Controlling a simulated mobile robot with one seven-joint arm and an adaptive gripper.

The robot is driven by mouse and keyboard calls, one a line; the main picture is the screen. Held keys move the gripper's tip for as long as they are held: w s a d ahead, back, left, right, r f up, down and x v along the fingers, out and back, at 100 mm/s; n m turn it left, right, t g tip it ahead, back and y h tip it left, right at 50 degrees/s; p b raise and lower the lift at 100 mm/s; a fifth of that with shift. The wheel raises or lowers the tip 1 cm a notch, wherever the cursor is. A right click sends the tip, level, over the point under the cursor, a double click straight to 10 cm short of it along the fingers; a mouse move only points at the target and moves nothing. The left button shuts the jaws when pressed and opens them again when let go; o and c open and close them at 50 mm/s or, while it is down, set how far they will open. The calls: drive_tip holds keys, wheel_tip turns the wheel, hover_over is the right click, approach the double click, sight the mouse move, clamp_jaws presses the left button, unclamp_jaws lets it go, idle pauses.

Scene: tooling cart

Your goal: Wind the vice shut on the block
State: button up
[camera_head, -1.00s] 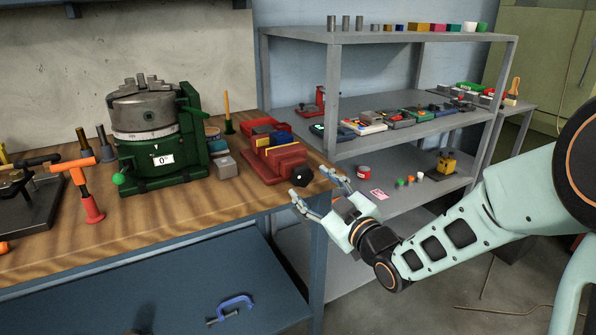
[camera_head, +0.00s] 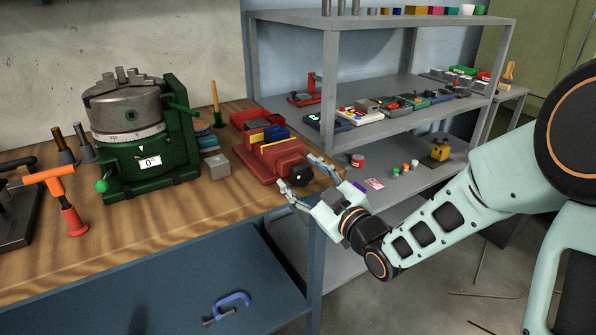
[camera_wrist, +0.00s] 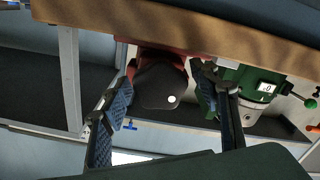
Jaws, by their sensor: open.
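The red vice (camera_head: 280,160) sits at the right end of the wooden bench, its dark knob (camera_head: 302,176) facing the front right edge. A yellow strip (camera_head: 257,138) and a blue piece (camera_head: 276,133) show at its far side; I cannot tell which is the block, or whether the jaws touch it. My gripper (camera_head: 297,172) is open at the knob, with one finger on each side. In the wrist view, the round dark knob (camera_wrist: 158,87) lies between the spread fingers. I cannot tell whether either finger touches it.
A green rotary table with a chuck (camera_head: 130,125) stands left of the vice. A small grey cube (camera_head: 217,166) lies between them. A grey shelf (camera_head: 385,95) with several small parts stands behind right. A blue clamp (camera_head: 232,302) lies below the bench top.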

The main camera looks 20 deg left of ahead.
drive_tip(key=shift+c, duration=0.5)
drive_tip(key=c, duration=1.1)
drive_tip(key=shift+m, duration=0.3)
drive_tip(key=m+p, duration=0.1)
drive_tip(key=m, duration=0.5)
drive_tip(key=m+p, duration=0.2)
drive_tip(key=m, duration=0.3)
drive_tip(key=shift+m+p, duration=0.3)
drive_tip(key=shift+m, duration=0.1)
drive_tip(key=shift+f, duration=0.1)
drive_tip(key=o, duration=1.2)
